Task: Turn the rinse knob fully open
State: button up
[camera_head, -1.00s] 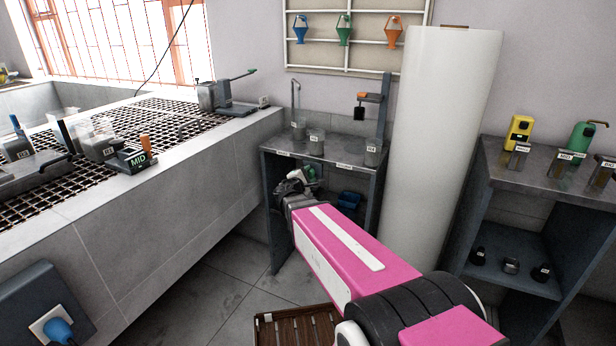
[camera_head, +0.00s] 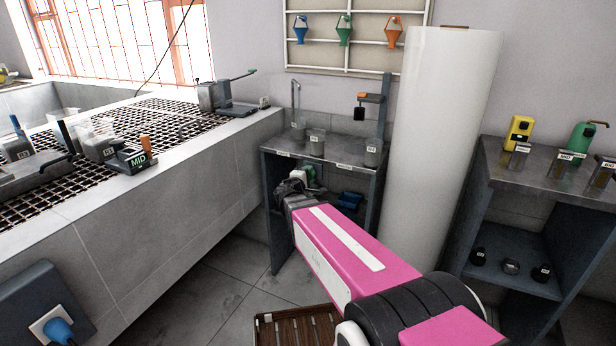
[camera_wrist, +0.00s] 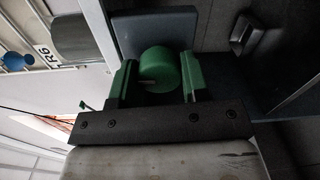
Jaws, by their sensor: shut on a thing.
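The rinse knob (camera_wrist: 160,66) is a round green knob with a pale pointer mark, in front of a dark square plate in the wrist view. My gripper (camera_wrist: 158,72) has its two green fingers on either side of the knob and is shut on it. In the head view my gripper (camera_head: 303,181) reaches under the top of the grey bench (camera_head: 330,160). A bit of green (camera_head: 310,174) shows beside it there. My gripper hides much of the knob in that view, and I cannot tell how far it is turned.
A blue item (camera_head: 349,200) lies inside the bench to the right of my gripper. Labelled beakers (camera_head: 316,143) and a thin spout (camera_head: 295,100) stand on top. A tall white cylinder (camera_head: 440,150) rises close on the right, and a tiled wall (camera_head: 180,190) is on the left.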

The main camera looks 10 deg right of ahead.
jog(key=o, duration=0.9)
jog(key=v, duration=1.1)
jog(key=shift+d+f, duration=0.15)
jog(key=s+d+f+m+g+y, duration=0.1)
jog(key=s+d+f+m+g, duration=0.55)
jog(key=d+f+g, duration=0.3)
jog(key=s+a+f+m+g+y, duration=0.1)
jog(key=s+f+m+y, duration=0.1)
jog(key=y, duration=0.1)
jog(key=s+a+f+m+g+y, duration=0.1)
jog(key=s+f+m+g+y, duration=0.1)
jog(key=f+y, duration=0.1)
jog(key=s+a+f+m+g+y, duration=0.1)
jog(key=s+f+m+y, duration=0.1)
jog(key=y, duration=0.1)
jog(key=shift+a+f+g, duration=0.15)
jog(key=shift+g, duration=0.2)
